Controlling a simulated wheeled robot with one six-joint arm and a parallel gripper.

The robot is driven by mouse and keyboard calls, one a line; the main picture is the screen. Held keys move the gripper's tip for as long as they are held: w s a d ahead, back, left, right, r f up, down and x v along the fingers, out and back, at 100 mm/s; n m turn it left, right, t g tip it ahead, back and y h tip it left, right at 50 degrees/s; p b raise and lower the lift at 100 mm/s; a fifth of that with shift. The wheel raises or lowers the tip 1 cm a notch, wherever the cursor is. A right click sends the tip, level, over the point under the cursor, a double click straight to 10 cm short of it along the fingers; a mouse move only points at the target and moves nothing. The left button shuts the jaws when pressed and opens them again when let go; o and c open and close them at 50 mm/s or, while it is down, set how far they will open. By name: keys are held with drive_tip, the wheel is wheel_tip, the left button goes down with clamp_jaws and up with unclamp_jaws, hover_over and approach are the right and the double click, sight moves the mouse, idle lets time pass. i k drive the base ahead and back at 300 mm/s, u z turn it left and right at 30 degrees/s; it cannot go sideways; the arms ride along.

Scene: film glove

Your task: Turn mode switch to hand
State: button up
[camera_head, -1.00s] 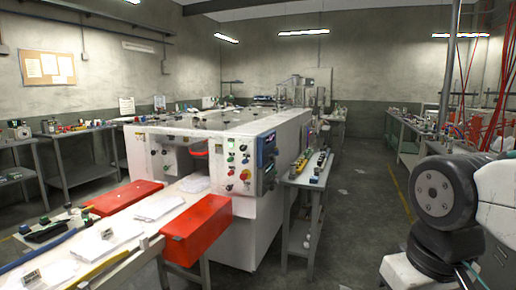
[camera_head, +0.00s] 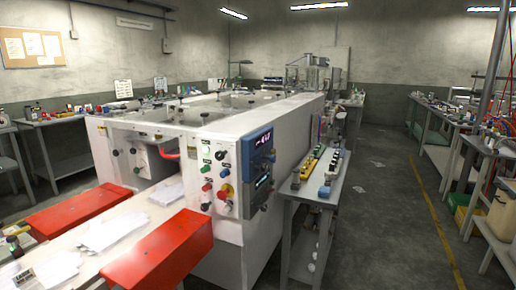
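A white machine (camera_head: 265,120) stands in the middle of the view. Its front right corner carries a narrow white control panel (camera_head: 213,171) with small black, green and red knobs and buttons. A black knob (camera_head: 220,155) sits high on the panel. A red knob on a yellow plate (camera_head: 225,191) sits low on it. I cannot tell which control is the mode switch, and the labels are too small to read. A blue box with dark displays (camera_head: 258,160) is fixed to the right of the panel. My gripper is not in view.
Two red blocks (camera_head: 160,252) (camera_head: 65,208) flank the white-topped infeed table (camera_head: 135,215) in front of the machine. A narrow side table (camera_head: 325,195) with small parts stands close along its right side. The floor (camera_head: 385,215) to its right is open, up to benches.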

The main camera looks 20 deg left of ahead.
sight(219, 156)
drive_tip(key=u, duration=0.1)
drive_tip(key=i, duration=0.8)
drive_tip(key=u, duration=0.9)
drive_tip(key=i, duration=0.75)
drive_tip(key=u, duration=0.65)
